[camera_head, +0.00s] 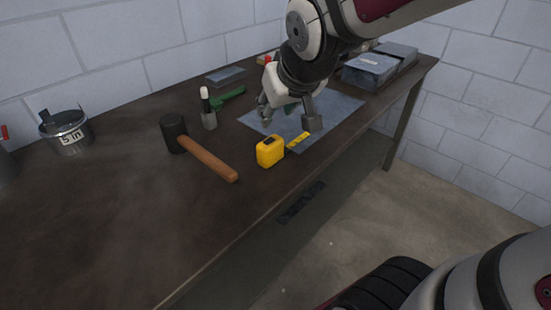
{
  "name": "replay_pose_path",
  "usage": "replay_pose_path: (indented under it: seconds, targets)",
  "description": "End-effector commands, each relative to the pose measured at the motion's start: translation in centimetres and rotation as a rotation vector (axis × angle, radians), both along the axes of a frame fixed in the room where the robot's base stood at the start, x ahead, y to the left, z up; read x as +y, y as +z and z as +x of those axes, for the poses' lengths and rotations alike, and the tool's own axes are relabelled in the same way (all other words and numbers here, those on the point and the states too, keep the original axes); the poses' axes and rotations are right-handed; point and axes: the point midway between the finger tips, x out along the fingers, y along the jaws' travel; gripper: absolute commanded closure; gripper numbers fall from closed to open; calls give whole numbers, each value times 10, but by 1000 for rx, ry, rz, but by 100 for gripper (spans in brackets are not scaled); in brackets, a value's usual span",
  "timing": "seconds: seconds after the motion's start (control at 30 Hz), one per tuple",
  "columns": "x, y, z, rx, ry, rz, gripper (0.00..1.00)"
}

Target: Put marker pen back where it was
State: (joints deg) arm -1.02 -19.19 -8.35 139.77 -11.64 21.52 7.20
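My gripper (289,118) points down over a flat grey metal sheet (340,108), to the right of the pen-like thing. Its two fingers are spread apart. A small dark green thing (289,108) shows between the fingers; I cannot tell what it is. I see nothing clearly held.
A yellow tape measure (269,151) with its tape out lies by the sheet's front corner. A mallet (205,154), a green-handled tool (229,96) and a metal can (68,133) are on the bench (120,220). Grey boxes (370,70) stand at the right end. The bench's front left is clear.

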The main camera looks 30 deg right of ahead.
Motion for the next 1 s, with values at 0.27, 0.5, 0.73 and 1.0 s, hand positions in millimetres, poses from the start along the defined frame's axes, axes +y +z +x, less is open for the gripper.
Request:
replay_pose_path:
  seconds: [0.27, 0.5, 0.73, 1.0]
  targets:
    - [46, -7, -154, 320, 56, 62, 64]
    - [63, -14, -216, 458, 99, 83, 64]
    - [64, -14, -220, 469, 102, 85, 64]
    - [63, 10, -221, 437, 101, 80, 64]
